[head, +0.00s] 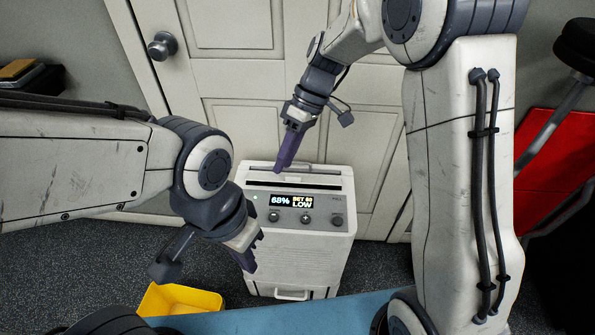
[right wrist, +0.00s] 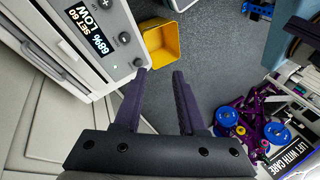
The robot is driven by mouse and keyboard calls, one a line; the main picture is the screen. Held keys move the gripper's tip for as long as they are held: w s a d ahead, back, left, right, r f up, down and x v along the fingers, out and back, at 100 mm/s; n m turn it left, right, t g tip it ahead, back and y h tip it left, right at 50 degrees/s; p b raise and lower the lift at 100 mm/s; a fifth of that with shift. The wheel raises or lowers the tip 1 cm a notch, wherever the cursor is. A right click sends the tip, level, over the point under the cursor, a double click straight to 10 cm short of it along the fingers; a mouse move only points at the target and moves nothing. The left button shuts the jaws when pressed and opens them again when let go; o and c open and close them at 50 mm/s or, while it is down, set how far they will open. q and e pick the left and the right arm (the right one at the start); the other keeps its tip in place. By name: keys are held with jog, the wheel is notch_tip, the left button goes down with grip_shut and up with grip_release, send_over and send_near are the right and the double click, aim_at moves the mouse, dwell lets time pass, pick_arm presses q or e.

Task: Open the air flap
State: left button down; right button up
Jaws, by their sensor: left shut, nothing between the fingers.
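A white dehumidifier (head: 330,245) stands upright before the door, with a lit display and knobs; it also shows at the left in the right wrist view (right wrist: 118,20). Its top carries the air flap (head: 325,178) beside a narrow dark slot; how far the flap is raised is hard to tell. My right gripper (head: 278,170) points down over the left part of the top, close to the flap; contact is unclear. In the right wrist view (right wrist: 159,72) its fingers are apart with nothing between them. My left gripper (head: 249,268) is shut and empty, in front of the dehumidifier's left side.
A yellow bin (head: 180,301) sits on the dark carpet at the lower left. A white panelled door (head: 245,75) is close behind the dehumidifier. A blue surface (head: 285,318) crosses the bottom.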

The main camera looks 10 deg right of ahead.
jog(key=w+d+f+n+t+y+b, duration=0.1)
jog(key=w+d+f+n+y+b, duration=0.3)
jog(key=w+d+f, duration=0.95)
jog(key=shift+m+y, duration=0.3)
jog(key=shift+y, duration=0.2)
jog(key=x, duration=1)
jog(key=shift+w+a+r+p, duration=0.15)
jog(key=shift+w+a+p, duration=0.2)
jog(key=shift+a, duration=0.25)
grip_shut()
